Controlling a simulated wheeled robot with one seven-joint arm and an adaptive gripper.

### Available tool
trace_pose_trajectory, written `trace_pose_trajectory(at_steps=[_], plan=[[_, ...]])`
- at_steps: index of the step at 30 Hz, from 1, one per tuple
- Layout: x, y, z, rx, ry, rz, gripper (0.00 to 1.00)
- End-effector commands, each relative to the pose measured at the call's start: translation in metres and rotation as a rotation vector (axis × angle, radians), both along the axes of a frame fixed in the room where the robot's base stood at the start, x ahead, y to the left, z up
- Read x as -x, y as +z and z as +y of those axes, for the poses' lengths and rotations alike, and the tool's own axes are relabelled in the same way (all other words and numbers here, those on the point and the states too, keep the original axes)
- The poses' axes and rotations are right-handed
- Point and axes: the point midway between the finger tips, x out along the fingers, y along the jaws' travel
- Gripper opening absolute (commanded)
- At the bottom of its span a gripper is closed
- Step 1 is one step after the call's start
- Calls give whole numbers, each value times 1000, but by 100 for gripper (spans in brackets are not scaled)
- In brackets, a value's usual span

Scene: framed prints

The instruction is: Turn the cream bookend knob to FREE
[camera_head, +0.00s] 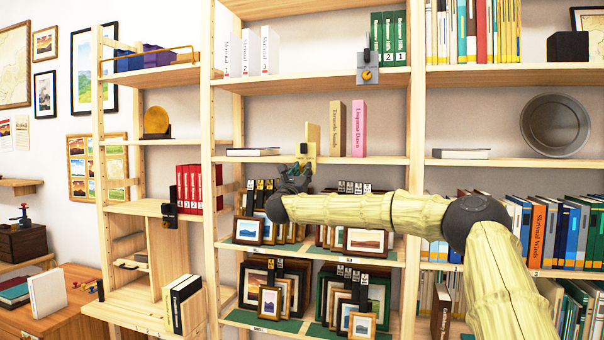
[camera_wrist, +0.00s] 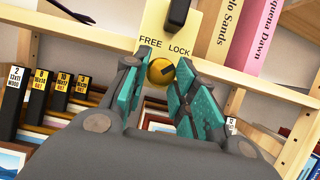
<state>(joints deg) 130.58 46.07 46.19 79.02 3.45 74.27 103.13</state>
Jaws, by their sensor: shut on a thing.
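The cream bookend (camera_head: 313,134) stands on the middle shelf, left of the tan and pink books. In the wrist view its cream plate (camera_wrist: 190,22) carries the words FREE at left and LOCK at right, with a black block above them. The yellow round knob (camera_wrist: 156,74) sits below the words and has a dark bar on its face. The bar lies right of the knob's middle, on the LOCK side. My gripper (camera_wrist: 161,73) has its teal-padded fingers on either side of the knob and is shut on it. In the head view my gripper (camera_head: 298,168) reaches the shelf's front edge.
Tan (camera_head: 337,128) and pink (camera_head: 358,129) books stand close right of the bookend. A flat book (camera_head: 252,152) lies to its left. Framed prints with black label tabs (camera_wrist: 40,105) fill the shelf below my gripper. Another bookend with a yellow knob (camera_head: 367,75) is on the shelf above.

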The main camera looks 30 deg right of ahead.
Motion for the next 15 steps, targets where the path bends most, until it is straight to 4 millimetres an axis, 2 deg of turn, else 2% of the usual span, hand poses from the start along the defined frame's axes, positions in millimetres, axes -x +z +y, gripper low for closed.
trace_pose_trajectory(at_steps=[8,15], plan=[[1,-1,-1,30,0,34,3],[3,-3,-2,124,-1,144,3]])
